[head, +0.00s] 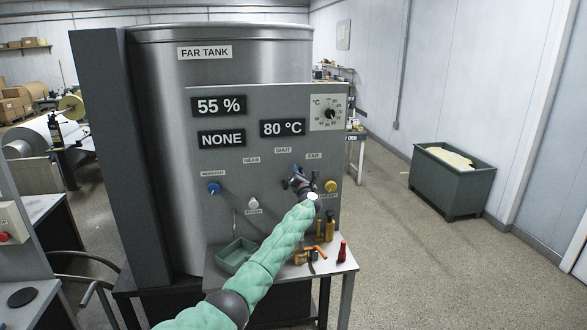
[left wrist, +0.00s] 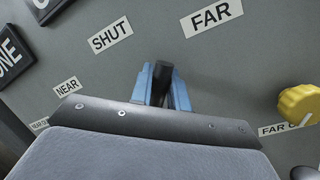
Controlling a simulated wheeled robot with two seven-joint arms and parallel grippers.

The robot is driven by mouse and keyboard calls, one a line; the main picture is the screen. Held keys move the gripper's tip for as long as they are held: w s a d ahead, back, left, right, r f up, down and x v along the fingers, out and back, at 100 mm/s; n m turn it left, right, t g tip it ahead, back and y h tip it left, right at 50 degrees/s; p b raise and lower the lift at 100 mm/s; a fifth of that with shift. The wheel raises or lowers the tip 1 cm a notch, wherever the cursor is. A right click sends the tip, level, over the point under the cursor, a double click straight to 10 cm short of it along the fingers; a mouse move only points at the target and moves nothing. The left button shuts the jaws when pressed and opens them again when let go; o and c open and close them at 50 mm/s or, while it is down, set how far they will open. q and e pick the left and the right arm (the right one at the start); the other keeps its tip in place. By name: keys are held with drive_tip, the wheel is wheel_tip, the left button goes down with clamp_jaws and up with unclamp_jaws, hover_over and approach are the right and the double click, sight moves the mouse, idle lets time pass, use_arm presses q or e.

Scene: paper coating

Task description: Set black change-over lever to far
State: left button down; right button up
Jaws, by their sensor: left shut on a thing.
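The grey control panel (head: 230,155) stands in front of a steel tank marked FAR TANK. The black change-over lever (left wrist: 162,72) shows in the left wrist view between the two blue fingers of my left gripper (left wrist: 162,88), which is shut on it. The lever's end lies between the SHUT label (left wrist: 110,33) and the FAR label (left wrist: 211,18). The NEAR label (left wrist: 67,86) is further left. In the head view my left gripper (head: 299,181) is at the panel below SHUT and FAR and hides most of the lever. My right gripper is not in view.
A yellow knob (head: 331,186) sits close right of my gripper. A blue knob (head: 214,188) and a white knob (head: 253,203) are to the left. A small table (head: 345,267) below holds a green tray (head: 236,254), bottles and tools. Floor to the right is clear up to a green bin (head: 450,185).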

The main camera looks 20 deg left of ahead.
use_arm(q)
drive_tip(key=shift+w+d+f+m+h+p, duration=0.2)
drive_tip(key=shift+f+m, duration=0.1)
drive_tip(key=shift+m, duration=0.25)
drive_tip(key=shift+w+d+f+m+h+p, duration=0.1)
drive_tip(key=shift+d+f+m, duration=0.15)
drive_tip(key=shift+m, duration=0.3)
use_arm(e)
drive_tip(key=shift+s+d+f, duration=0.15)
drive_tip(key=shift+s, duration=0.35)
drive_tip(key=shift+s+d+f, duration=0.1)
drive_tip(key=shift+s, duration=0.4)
use_arm(q)
drive_tip(key=c, duration=1.4)
unclamp_jaws()
drive_tip(key=shift+o, duration=0.2)
